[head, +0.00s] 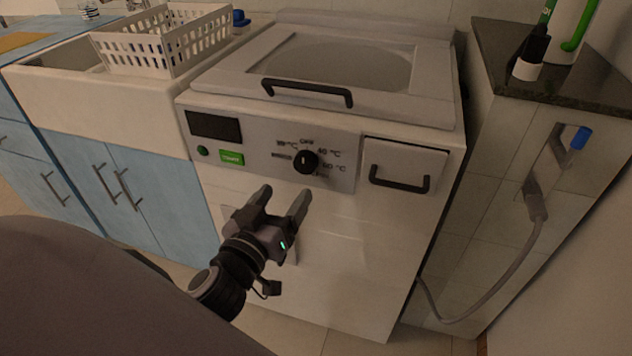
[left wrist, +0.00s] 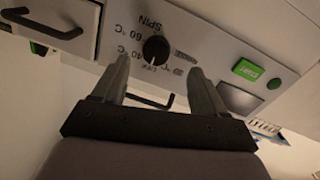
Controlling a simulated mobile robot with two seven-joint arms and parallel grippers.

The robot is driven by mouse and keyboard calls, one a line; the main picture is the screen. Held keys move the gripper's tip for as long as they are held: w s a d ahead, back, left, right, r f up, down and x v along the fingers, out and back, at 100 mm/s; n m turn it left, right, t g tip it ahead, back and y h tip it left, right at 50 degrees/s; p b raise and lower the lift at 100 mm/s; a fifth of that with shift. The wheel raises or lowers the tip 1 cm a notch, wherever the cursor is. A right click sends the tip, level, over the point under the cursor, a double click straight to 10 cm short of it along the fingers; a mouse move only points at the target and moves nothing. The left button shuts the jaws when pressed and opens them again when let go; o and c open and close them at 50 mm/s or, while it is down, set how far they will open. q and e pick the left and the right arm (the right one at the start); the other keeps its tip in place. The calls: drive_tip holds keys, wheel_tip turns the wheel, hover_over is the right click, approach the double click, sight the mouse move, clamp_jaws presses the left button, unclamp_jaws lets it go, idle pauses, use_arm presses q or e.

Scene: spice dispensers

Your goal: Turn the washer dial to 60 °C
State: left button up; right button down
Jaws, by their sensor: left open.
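The washer (head: 345,250) is white with a grey control panel. Its dial (head: 305,161) is a round black knob, with OFF above it and 40 °C and 60 °C to its right. In the left wrist view the dial (left wrist: 155,48) appears upside down; a pale mark on it seems to point towards OFF. My left gripper (head: 284,193) is open and empty, below and in front of the dial, apart from it. In the left wrist view the dial lies beyond and between the fingertips (left wrist: 155,76). My right gripper is not in view.
A green start button (head: 231,158) and dark display (head: 214,126) are left of the dial. A drawer handle (head: 399,182) is to its right and a lid handle (head: 307,92) above. A sink with a white basket (head: 165,45) stands left, a dark counter (head: 560,80) right.

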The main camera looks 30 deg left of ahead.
sight(303, 168)
use_arm(q)
drive_tip(key=w, duration=0.6)
drive_tip(key=shift+a+r+p, duration=0.25)
drive_tip(key=shift+a+p, duration=0.05)
drive_tip(key=shift+a, duration=0.05)
drive_tip(key=shift+w+a, duration=0.1)
drive_tip(key=shift+w, duration=0.55)
drive_tip(key=c, duration=1.1)
drive_tip(key=shift+o, duration=0.2)
